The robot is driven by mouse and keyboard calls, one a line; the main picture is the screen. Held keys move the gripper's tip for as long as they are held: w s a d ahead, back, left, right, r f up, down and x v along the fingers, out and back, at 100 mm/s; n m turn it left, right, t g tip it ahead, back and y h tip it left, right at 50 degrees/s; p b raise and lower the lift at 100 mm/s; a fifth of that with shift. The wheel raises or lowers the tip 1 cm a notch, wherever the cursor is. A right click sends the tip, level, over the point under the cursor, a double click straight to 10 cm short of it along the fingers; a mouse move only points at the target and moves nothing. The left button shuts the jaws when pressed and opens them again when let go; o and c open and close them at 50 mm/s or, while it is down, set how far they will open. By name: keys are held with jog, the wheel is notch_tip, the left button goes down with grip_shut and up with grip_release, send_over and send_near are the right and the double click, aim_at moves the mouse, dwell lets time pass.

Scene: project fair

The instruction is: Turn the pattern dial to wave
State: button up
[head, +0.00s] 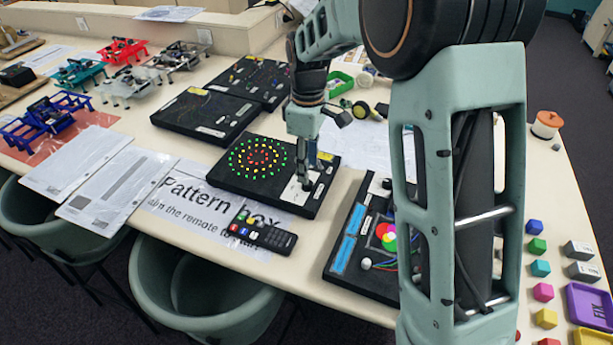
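The pattern box (222,181) is a flat black box on the table with a ring-shaped display of lit red, yellow and green dots (258,158). A white panel (291,193) with a dark dial (307,186) lies at its right end. My gripper (307,178) points down over this panel, its fingertips at the dial. The dial is mostly covered by the gripper, so its setting cannot be read. At this size I cannot tell whether the fingers are closed on it or just around it.
A "Pattern Box" sheet (185,212) and a black remote (268,236) lie in front. Another black box with a coloured wheel (340,272) stands at the right. More black boxes (195,122) are behind. Coloured cubes (537,246) and a purple tray (590,308) are far right.

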aim_at(308, 185)
notch_tip(308, 185, down, 5)
jog(key=shift+r, duration=0.1)
dwell(0.3)
grip_shut()
jog(key=shift+m, duration=0.4)
jog(key=m, duration=0.3)
jog(key=shift+m+b, duration=0.3)
jog(key=shift+m, duration=2.2)
